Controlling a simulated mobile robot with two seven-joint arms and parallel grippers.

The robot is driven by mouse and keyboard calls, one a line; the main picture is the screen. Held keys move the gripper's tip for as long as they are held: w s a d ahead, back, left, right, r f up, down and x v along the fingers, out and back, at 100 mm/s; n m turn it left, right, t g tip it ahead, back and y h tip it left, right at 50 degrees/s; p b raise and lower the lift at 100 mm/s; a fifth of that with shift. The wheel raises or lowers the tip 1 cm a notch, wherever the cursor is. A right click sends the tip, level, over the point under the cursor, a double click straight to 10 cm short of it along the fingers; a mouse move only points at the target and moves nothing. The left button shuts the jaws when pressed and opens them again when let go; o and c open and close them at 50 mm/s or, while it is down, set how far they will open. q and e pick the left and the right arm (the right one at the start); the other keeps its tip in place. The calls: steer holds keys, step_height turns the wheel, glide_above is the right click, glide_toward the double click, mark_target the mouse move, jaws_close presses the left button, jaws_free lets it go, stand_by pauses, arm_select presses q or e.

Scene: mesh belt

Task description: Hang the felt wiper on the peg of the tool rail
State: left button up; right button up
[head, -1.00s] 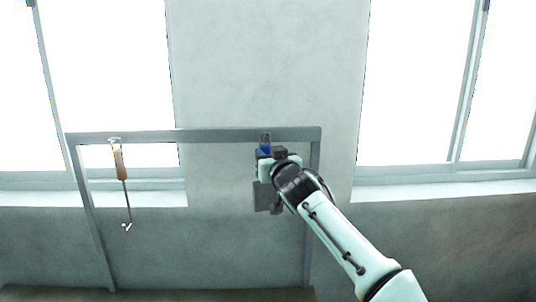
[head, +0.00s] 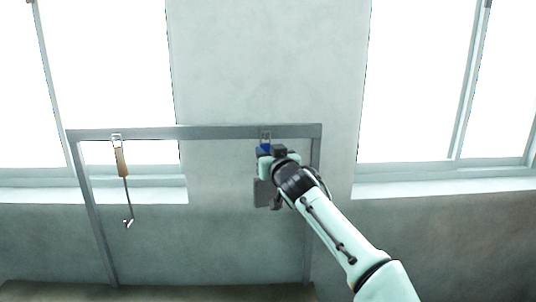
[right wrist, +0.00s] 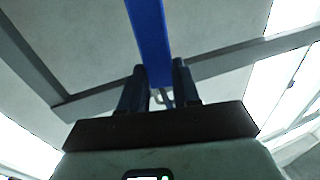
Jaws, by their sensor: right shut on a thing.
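The felt wiper has a blue handle (head: 265,148) and what looks like its grey pad (head: 261,192) below my right gripper. My right gripper (head: 270,151) is shut on the blue handle, just below the tool rail (head: 210,132). In the right wrist view the handle (right wrist: 149,35) passes between the fingers (right wrist: 158,85). A small loop (head: 265,134) at the handle's top overlaps the rail in the head view. The peg there is too small or hidden, and I cannot tell whether the loop is around it. My left gripper is not in view.
A tool with a tan handle (head: 121,163) and a thin hooked rod hangs at the left of the rail. The rail stands on two posts, the left one (head: 95,225) clear of my arm. Bright windows and a grey wall (head: 265,60) lie behind.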

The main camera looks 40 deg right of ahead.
steer(key=o, duration=1.1)
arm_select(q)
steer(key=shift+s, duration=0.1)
arm_select(e)
steer(key=shift+s, duration=0.1)
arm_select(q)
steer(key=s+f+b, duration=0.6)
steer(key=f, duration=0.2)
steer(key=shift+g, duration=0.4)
arm_select(e)
steer(key=v, duration=1.3)
steer(key=shift+s, duration=0.15)
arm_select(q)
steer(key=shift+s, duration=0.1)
arm_select(e)
steer(key=shift+f, duration=0.1)
